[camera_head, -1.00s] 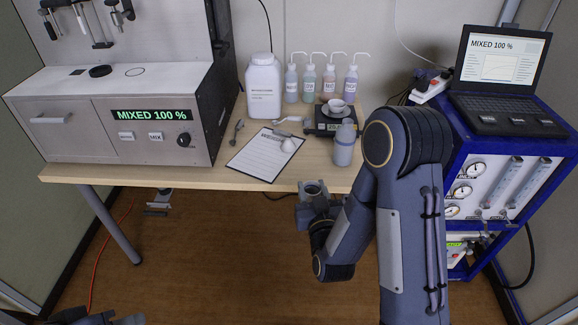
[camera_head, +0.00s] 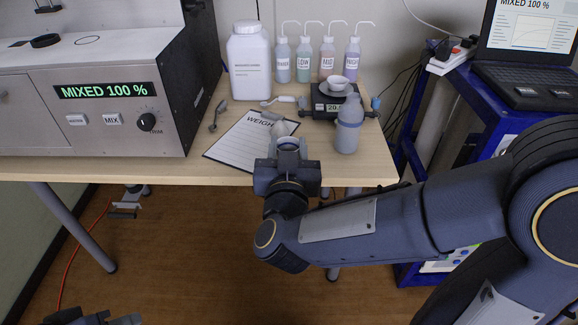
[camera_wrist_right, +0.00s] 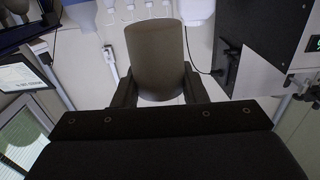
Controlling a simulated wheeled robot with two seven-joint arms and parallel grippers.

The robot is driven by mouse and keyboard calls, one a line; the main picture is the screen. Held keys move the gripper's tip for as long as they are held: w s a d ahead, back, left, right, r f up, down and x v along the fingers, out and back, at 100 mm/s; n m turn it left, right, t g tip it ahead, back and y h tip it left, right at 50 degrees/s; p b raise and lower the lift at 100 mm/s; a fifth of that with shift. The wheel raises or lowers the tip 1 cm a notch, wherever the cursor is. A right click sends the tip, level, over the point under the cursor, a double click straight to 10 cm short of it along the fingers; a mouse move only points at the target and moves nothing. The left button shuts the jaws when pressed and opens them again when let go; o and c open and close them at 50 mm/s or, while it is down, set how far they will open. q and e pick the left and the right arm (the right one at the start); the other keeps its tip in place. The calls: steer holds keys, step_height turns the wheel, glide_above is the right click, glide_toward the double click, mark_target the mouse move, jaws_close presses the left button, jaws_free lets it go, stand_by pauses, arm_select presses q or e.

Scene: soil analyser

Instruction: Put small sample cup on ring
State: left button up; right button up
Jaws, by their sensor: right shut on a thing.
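My right gripper (camera_head: 287,160) is shut on the small sample cup (camera_head: 288,142), in front of the table's front edge. In the head view only the cup's rim and upper part show above the jaws. In the right wrist view the cup (camera_wrist_right: 158,55) is a grey-brown cylinder between the two fingers.
The analyser's display (camera_head: 102,91) reads MIXED 100 %. A blue rack with a laptop (camera_head: 530,50) is right.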

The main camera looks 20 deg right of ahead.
steer(key=w+d+f+b, duration=0.2)
steer(key=w+f, duration=0.3)
steer(key=w, duration=0.4)
steer(key=shift+w+d+b, duration=0.2)
steer(key=shift+d+b, duration=0.2)
steer(key=shift+b, duration=0.5)
steer(key=w+f+b, duration=0.1)
steer(key=f, duration=0.1)
steer(key=w+d+f, duration=0.1)
steer(key=w+f, duration=0.1)
steer(key=shift+w+f+b, duration=0.2)
steer(key=shift+w+b, duration=0.05)
steer(key=shift+b, duration=0.1)
steer(key=f, duration=0.1)
steer(key=f+b, duration=0.1)
steer(key=f, duration=0.1)
steer(key=shift+w+f, duration=0.25)
steer(key=shift+w, duration=0.1)
steer(key=shift+r, duration=0.1)
steer(key=shift+f+b, duration=0.25)
steer(key=shift+b, duration=0.15)
steer(key=o, duration=1)
